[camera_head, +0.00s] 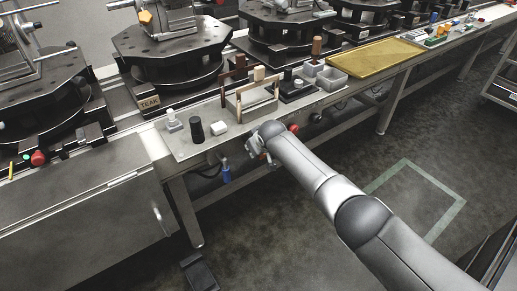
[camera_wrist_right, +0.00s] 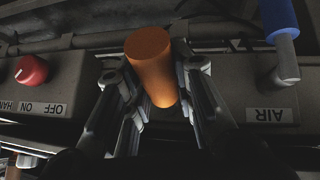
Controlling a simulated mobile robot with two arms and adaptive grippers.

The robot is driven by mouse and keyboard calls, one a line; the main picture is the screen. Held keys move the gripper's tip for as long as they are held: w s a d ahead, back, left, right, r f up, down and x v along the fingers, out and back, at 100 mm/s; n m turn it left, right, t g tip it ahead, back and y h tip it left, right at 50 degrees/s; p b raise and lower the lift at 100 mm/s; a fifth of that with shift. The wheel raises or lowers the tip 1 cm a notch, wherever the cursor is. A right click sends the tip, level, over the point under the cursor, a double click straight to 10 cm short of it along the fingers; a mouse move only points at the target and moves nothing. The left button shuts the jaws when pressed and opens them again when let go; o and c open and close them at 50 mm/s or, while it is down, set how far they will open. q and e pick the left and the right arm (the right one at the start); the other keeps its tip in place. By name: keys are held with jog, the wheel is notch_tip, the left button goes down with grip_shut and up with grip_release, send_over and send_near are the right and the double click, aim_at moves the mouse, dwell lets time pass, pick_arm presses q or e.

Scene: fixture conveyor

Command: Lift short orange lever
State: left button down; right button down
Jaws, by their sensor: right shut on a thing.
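The short orange lever (camera_wrist_right: 150,62) is a stubby orange cylinder in the middle of the right wrist view. It stands between the two fingers of my right gripper (camera_head: 256,147), which are shut on it. In the head view the gripper is at the front edge of the workbench, and the orange lever is hidden behind my gripper and arm. My left gripper is in neither view.
In the wrist view, a red knob (camera_wrist_right: 32,70) with OFF and ON labels is left of the lever, and a blue-handled fitting (camera_wrist_right: 279,27) near an AIR label is right. The bench (camera_head: 190,147) above holds a black cylinder (camera_head: 196,130) and a wooden frame (camera_head: 252,98).

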dwell(0.4)
jog(key=c, duration=1.2)
grip_release()
jog(key=shift+r, duration=0.1)
jog(key=v, duration=1.1)
jog(key=shift+s+r, duration=0.25)
jog(key=shift+r, duration=0.05)
